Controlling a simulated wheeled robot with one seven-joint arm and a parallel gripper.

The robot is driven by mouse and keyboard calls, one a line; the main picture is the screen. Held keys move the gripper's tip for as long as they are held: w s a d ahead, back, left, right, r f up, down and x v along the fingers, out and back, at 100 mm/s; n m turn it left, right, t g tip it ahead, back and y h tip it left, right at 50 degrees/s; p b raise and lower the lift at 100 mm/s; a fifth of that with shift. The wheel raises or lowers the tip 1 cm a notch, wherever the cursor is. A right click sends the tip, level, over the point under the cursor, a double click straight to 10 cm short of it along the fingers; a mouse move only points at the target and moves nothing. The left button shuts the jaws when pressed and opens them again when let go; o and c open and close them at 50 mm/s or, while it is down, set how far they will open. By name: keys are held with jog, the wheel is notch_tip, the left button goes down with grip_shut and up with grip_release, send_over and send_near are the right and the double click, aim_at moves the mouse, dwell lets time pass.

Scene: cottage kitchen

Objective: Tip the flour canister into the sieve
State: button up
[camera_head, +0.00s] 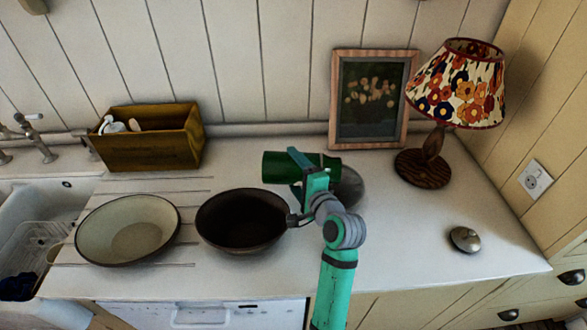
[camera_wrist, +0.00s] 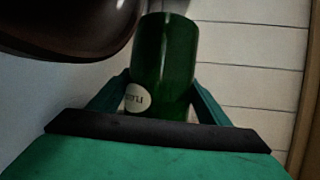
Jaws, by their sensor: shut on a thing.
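The green flour canister (camera_head: 278,166) lies on its side in my gripper (camera_head: 308,172), roughly level, one end pointing left. It also shows in the wrist view (camera_wrist: 165,55), with a pale round label facing the camera. My gripper's fingers (camera_wrist: 160,97) are shut on its sides. The canister is behind and right of a dark brown bowl (camera_head: 240,222), its left end near the bowl's back right rim. A round grey metal thing (camera_head: 350,187) is partly hidden behind my gripper. I cannot tell which of these is the sieve. No flour is visible.
A cream bowl (camera_head: 130,228) stands left of the dark bowl. A wooden box (camera_head: 150,150), a framed picture (camera_head: 370,98) and a lamp (camera_head: 432,155) stand along the back. A metal lid (camera_head: 465,239) lies at right, with clear counter around it.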

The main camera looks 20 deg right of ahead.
jog(key=shift+r, duration=0.2)
jog(key=shift+w+d+m, duration=0.15)
jog(key=shift+m, duration=0.25)
jog(key=shift+r+y, duration=0.15)
jog(key=shift+y, duration=0.25)
jog(key=shift+s+d+r+m+t, duration=0.25)
jog(key=shift+s+d+m+t, duration=0.1)
jog(key=shift+d, duration=0.1)
jog(key=shift+r, duration=0.1)
jog(key=shift+a+r, duration=0.1)
jog(key=shift+r, duration=0.1)
jog(key=shift+d+r+m+t, duration=0.25)
jog(key=shift+r+m+t, duration=0.1)
jog(key=shift+r+m, duration=0.1)
jog(key=shift+a, duration=0.1)
